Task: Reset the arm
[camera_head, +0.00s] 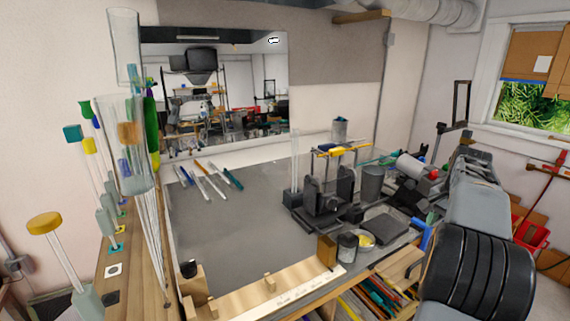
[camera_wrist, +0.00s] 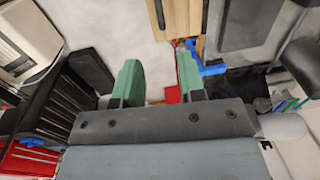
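My gripper (camera_wrist: 158,80) shows in the wrist view with its two green fingers apart. A grey and black arm part, which looks like mine, is folded at the right of the head view; the fingers cannot be made out there. Several thin rods (camera_head: 208,181) lie on the grey tabletop (camera_head: 215,235) at the left, well away from my arm. Tall clear glass tubes (camera_head: 125,145) stand at the near left.
Coloured-capped rods (camera_head: 66,245) stand along the left. A black fixture (camera_head: 325,205) and a dark cup (camera_head: 347,247) occupy the table's right half. A wooden strip (camera_head: 270,298) edges the front. The tabletop's middle is clear. A red bin (camera_head: 530,233) stands at right.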

